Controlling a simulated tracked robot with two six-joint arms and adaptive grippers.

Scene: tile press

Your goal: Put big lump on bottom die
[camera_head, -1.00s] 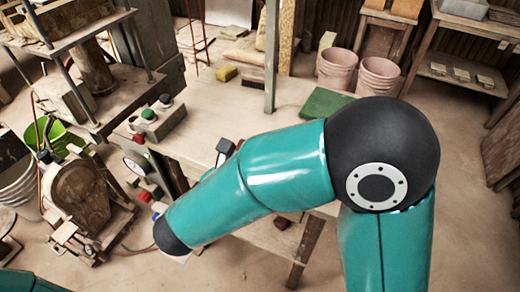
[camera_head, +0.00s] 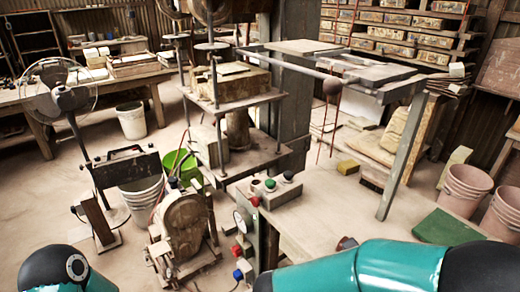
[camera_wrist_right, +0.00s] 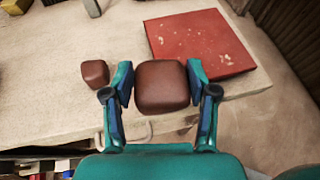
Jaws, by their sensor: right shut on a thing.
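The big lump (camera_wrist_right: 161,86), brown and rounded-square, is between the two blue finger pads of my right gripper (camera_wrist_right: 161,80) in the right wrist view. That gripper is shut on it. A smaller brown lump (camera_wrist_right: 95,73) lies on the bench to its left, apart from it. In the head view, a thick dusty block (camera_head: 233,84), seemingly the bottom die, sits on the press plate (camera_head: 262,97) between upright rods. My right gripper is hidden there by my teal arm. My left gripper is out of view; only part of that arm shows at lower left.
A red speckled board (camera_wrist_right: 200,44) lies beyond the held lump. The head view shows a green mat (camera_head: 447,229), a control box with buttons (camera_head: 268,192), a slanted grey post (camera_head: 403,158) and pink buckets (camera_head: 463,188).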

